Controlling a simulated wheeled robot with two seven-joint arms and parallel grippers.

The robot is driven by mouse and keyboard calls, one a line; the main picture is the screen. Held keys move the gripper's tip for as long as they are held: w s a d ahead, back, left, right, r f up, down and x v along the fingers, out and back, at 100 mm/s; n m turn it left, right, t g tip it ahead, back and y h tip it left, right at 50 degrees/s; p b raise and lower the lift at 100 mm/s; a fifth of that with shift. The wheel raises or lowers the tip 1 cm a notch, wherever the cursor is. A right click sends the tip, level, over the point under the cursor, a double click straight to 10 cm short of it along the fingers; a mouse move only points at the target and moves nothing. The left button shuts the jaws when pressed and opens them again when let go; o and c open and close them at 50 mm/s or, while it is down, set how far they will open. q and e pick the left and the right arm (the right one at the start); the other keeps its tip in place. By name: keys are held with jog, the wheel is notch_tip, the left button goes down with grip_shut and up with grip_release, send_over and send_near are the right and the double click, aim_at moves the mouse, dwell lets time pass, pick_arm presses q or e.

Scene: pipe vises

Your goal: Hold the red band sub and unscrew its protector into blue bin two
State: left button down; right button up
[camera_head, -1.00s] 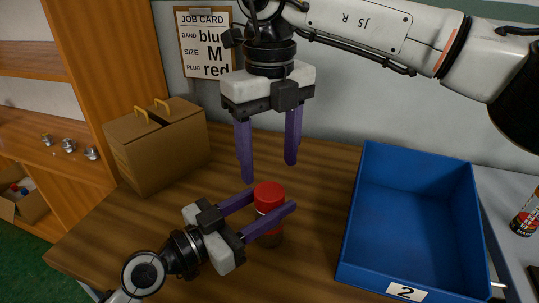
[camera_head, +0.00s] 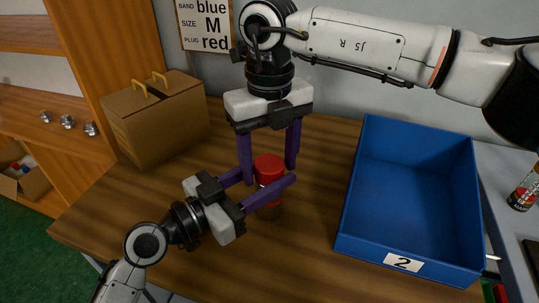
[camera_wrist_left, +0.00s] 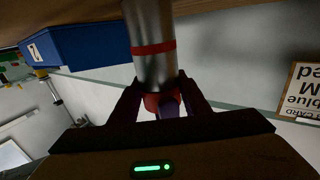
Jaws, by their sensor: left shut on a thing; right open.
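Blue bin two (camera_head: 404,262) stands to the right, empty.
A brown box (camera_head: 155,120) with two yellow handles stands at the back left. A job card (camera_head: 207,22) hangs on the wall. A shelf (camera_head: 40,135) with small metal fittings is at the left. A can (camera_head: 523,188) stands right of the bin.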

jog(key=shift+c, duration=0.2)
jog(key=c, duration=1.1)
jog(key=shift+o, duration=0.3)
jog(key=n, duration=0.6)
jog(key=shift+n, duration=0.4)
jog(key=o, duration=1.2)
